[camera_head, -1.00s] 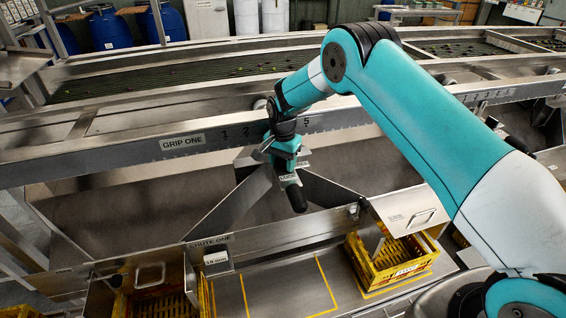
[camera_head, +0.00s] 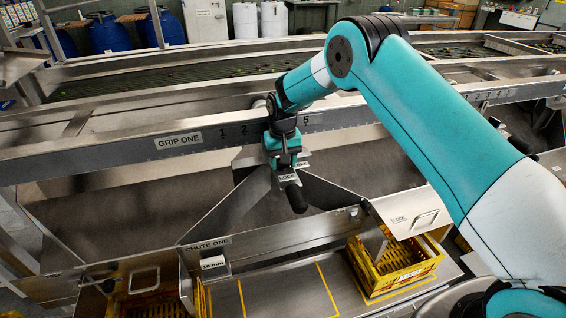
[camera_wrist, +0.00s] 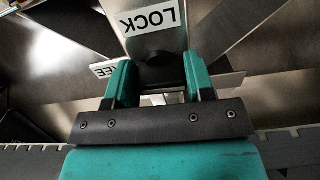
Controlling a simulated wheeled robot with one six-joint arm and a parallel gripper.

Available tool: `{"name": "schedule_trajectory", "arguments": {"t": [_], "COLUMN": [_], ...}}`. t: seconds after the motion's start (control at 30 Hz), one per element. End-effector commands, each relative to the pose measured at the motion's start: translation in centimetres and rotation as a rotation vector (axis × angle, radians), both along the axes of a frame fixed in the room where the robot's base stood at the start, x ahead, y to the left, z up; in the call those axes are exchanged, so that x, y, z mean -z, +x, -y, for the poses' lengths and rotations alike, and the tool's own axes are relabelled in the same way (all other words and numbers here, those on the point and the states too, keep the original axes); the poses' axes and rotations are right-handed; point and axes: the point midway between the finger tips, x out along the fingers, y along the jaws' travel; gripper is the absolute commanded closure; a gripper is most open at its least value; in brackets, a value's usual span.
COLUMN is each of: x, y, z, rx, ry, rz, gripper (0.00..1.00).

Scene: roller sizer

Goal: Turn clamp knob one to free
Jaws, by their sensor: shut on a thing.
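My gripper (camera_head: 283,158) hangs at the sizer's front rail, below the number scale. In the wrist view its two teal fingers (camera_wrist: 158,78) are shut on a dark knob (camera_wrist: 158,70), mostly hidden between them. A plate reading LOCK (camera_wrist: 150,20) sits just beyond the fingers; it also shows in the head view (camera_head: 288,178). A partly covered label ending in "EE" (camera_wrist: 104,69) is beside the left finger. A black rounded handle (camera_head: 297,198) sticks out below the LOCK plate. The knob's exact angle cannot be told.
The rail carries a GRIP ONE label (camera_head: 178,141). Below are sloping metal chute walls (camera_head: 225,207), a CHUTE ONE label (camera_head: 207,244) and a yellow crate (camera_head: 405,262). Blue drums (camera_head: 108,32) stand at the back.

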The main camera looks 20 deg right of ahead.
Motion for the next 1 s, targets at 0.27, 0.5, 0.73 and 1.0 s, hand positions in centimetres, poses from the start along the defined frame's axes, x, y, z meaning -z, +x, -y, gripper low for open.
{"name": "schedule_trajectory", "arguments": {"t": [0.27, 0.5, 0.73, 1.0], "x": [-0.15, -0.18, -0.18, -0.08], "y": [0.07, 0.08, 0.09, 0.04], "z": [0.02, 0.02, 0.02, 0.02], "rx": [-0.053, -0.059, -0.058, -0.057], "ry": [0.001, 0.001, 0.001, 0.000], "rz": [0.002, 0.003, 0.003, 0.001], "gripper": [0.75, 0.75, 0.35, 0.26]}}
